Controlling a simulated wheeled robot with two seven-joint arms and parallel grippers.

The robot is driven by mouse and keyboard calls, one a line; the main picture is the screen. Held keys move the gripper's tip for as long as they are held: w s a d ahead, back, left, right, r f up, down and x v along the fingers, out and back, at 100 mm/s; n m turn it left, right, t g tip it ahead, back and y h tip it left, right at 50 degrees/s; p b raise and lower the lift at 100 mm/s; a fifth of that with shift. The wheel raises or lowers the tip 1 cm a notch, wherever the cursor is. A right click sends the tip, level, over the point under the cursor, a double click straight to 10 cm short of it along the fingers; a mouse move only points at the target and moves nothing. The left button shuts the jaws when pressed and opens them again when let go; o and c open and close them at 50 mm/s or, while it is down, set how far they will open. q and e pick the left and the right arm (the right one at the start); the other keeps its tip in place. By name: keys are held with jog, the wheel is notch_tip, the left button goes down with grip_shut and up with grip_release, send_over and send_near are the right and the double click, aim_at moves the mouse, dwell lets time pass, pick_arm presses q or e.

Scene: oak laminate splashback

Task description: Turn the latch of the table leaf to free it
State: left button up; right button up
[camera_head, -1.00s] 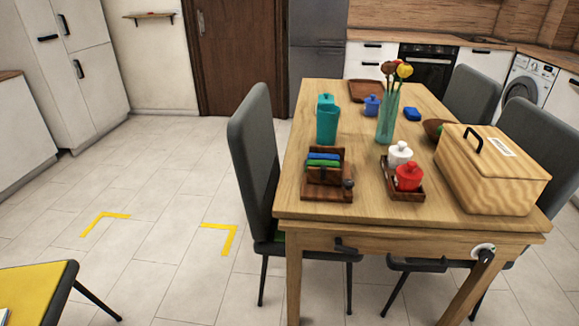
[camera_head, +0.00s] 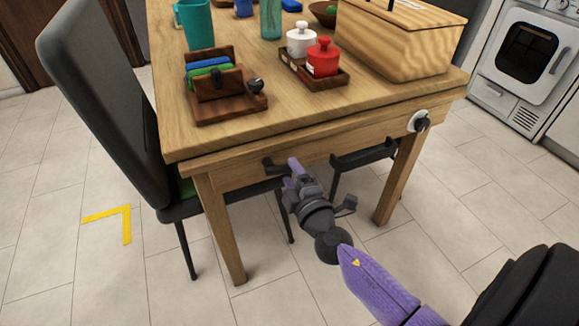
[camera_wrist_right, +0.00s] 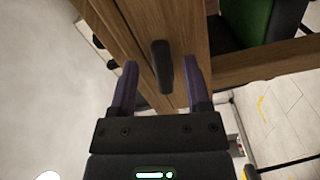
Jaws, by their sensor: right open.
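The latch (camera_head: 272,165) is a small black handle on the near wooden apron of the table, below the top's left part. In the right wrist view the dark latch (camera_wrist_right: 162,66) lies between my right gripper's two purple fingers, with a gap on each side. My right gripper (camera_head: 290,173) is open, its fingertips close to the latch in the head view and partly covering it. The wooden table leaf (camera_head: 330,121) is level, with its near edge above the latch. My left gripper does not show.
A white disc with a black knob (camera_head: 421,123) sits at the apron's right end. A grey chair (camera_head: 95,85) stands left of the table. A wooden box (camera_head: 395,45), a red pot (camera_head: 323,58) and a rack (camera_head: 228,98) stand on top. The floor in front is clear.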

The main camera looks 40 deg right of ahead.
jog(key=shift+x, duration=1)
jog(key=shift+w+f, duration=0.1)
jog(key=shift+c, duration=0.9)
grip_shut()
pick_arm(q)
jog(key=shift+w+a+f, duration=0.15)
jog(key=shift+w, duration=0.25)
